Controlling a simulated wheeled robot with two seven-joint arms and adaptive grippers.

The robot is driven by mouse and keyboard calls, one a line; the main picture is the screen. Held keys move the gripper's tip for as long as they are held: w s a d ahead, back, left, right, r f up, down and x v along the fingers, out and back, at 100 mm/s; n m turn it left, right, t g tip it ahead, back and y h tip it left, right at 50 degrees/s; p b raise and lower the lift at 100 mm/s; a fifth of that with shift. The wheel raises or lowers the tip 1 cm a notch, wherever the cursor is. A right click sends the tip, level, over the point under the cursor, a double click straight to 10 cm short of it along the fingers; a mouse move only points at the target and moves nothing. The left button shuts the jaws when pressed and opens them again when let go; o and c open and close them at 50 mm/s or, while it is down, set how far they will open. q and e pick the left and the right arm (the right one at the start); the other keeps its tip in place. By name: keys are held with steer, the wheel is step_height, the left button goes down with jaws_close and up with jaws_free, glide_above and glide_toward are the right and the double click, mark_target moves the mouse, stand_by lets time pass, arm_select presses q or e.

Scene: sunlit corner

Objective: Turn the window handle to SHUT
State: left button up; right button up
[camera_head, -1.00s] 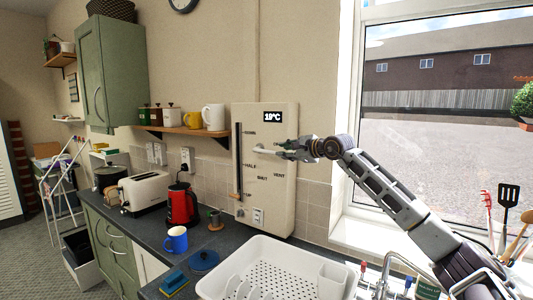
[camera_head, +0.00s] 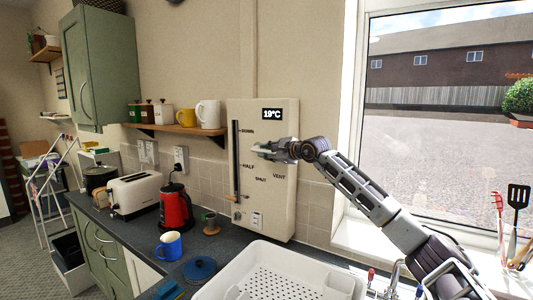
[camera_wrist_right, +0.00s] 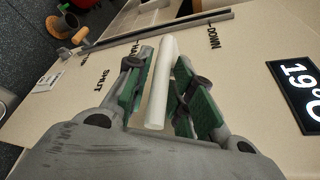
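The handle is a white bar (camera_wrist_right: 159,85) that stands out from a cream wall panel (camera_head: 284,215). In the wrist view it lies between the two green-padded fingers of my right gripper (camera_wrist_right: 164,58), with narrow gaps on both sides, so the gripper looks open around it. In the head view my right gripper (camera_head: 262,149) is at the panel's upper middle and mostly hides the handle. The SHUT label (camera_head: 260,179) is below the gripper, and the VENT label (camera_head: 279,177) is to its right. The SHUT label also shows in the wrist view (camera_wrist_right: 103,79). My left gripper is not in view.
A slider track (camera_head: 236,160) runs down the panel's left side, and a 19°C display (camera_head: 272,114) is at its top. A shelf with mugs (camera_head: 186,117) is to the left. A white dish rack (camera_head: 270,258), red kettle (camera_head: 175,208) and blue mug (camera_head: 169,245) stand below on the counter.

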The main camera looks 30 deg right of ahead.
steer(key=shift+s, duration=0.1)
steer(key=shift+c, duration=0.3)
jaws_close()
